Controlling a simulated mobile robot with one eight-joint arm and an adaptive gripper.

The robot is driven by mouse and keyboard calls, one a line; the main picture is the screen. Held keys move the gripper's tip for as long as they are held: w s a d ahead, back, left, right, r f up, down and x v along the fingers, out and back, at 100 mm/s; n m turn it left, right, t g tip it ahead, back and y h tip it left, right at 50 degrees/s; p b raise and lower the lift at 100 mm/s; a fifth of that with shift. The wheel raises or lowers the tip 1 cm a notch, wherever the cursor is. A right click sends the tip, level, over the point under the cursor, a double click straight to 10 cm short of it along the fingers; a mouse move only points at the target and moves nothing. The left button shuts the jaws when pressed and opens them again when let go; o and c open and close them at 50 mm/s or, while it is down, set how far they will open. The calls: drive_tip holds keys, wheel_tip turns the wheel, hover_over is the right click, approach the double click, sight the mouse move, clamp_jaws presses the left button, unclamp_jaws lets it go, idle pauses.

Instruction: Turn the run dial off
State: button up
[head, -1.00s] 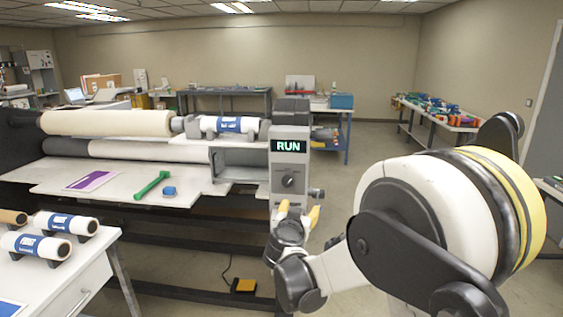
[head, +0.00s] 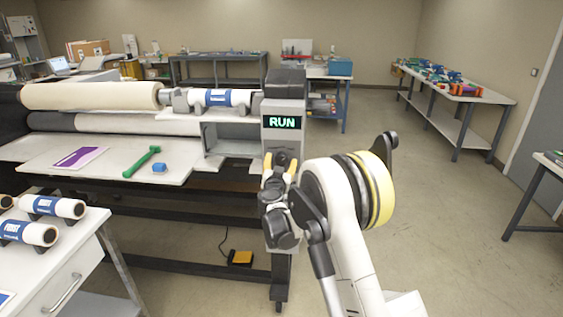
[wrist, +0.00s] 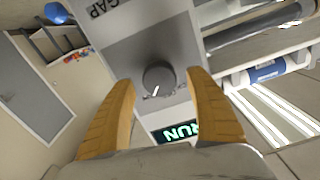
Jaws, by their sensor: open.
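The run dial (wrist: 158,78) is a dark round knob with a white pointer line on the grey control panel (wrist: 125,58). In the wrist view it sits between and just beyond the fingertips of my gripper (wrist: 160,85), with no visible contact. The yellow fingers are spread apart and empty. The lit display (wrist: 180,132) reads RUN; it also shows in the head view (head: 283,122). In the head view my gripper (head: 280,165) is at the front of the panel, below the display, and the dial is partly hidden by it.
The laminator bed (head: 110,165) left of the panel holds a green tool (head: 142,162), a small blue object (head: 159,167) and a purple sheet (head: 78,158). A white table (head: 70,245) with rolls stands at the front left. The floor to the right is clear.

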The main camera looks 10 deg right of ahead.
drive_tip(key=shift+w+d, duration=0.2)
drive_tip(key=shift+w, duration=0.45)
drive_tip(key=c, duration=1.2)
drive_tip(key=shift+n, duration=0.3)
drive_tip(key=n+b, duration=0.1)
drive_tip(key=n, duration=0.2)
drive_tip(key=shift+b, duration=0.4)
drive_tip(key=shift+a+n+b, duration=0.1)
drive_tip(key=shift+n+b, duration=0.45)
drive_tip(key=shift+n, duration=1.95)
